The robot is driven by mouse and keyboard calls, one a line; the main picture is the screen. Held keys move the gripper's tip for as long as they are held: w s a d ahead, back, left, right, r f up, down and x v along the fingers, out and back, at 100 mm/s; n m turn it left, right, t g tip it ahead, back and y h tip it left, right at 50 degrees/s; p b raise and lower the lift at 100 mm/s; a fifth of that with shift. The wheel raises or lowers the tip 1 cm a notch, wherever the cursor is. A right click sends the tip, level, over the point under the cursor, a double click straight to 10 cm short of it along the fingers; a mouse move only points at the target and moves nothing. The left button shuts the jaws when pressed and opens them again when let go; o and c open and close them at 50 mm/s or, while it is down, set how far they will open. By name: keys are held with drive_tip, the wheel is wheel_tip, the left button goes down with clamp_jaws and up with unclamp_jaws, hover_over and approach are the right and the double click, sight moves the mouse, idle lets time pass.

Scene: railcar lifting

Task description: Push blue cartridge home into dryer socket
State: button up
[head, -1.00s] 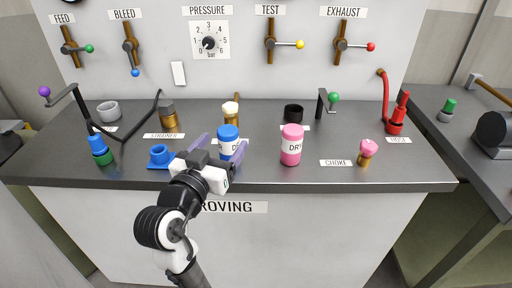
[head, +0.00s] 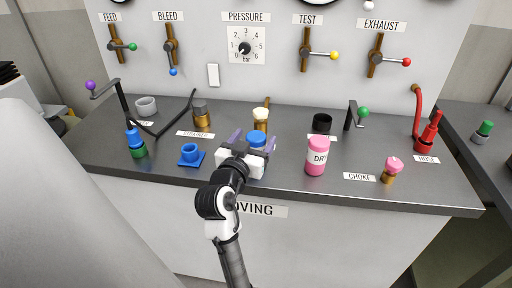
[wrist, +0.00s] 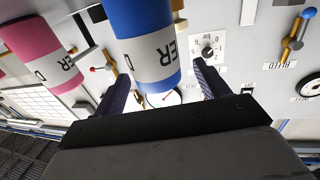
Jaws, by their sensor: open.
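The blue cartridge (head: 256,139) has a white label and stands upright on the bench, partly hidden behind my gripper (head: 252,142). In the wrist view the cartridge (wrist: 140,20) hangs large and upside down, its label lettering partly readable. My gripper (wrist: 162,82) is open, with one finger on each side of the cartridge's line; I cannot tell whether either touches it. A black open ring (head: 322,122) stands at the back behind the pink bottle; its label is mostly hidden, so I cannot tell whether it is the dryer socket.
The pink bottle (head: 317,156), marked DRY, stands right of my gripper and also shows in the wrist view (wrist: 42,50). A white-topped brass part (head: 261,118) is just behind the cartridge. A blue holder (head: 191,155) is left, a pink-topped valve (head: 391,168) right.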

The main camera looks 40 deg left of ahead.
sight(260, 131)
drive_tip(key=p+x, duration=0.1)
drive_tip(key=x, duration=0.2)
drive_tip(key=shift+w, duration=0.2)
drive_tip(key=c, duration=1.2)
drive_tip(key=shift+c, duration=0.2)
drive_tip(key=shift+r, duration=0.15)
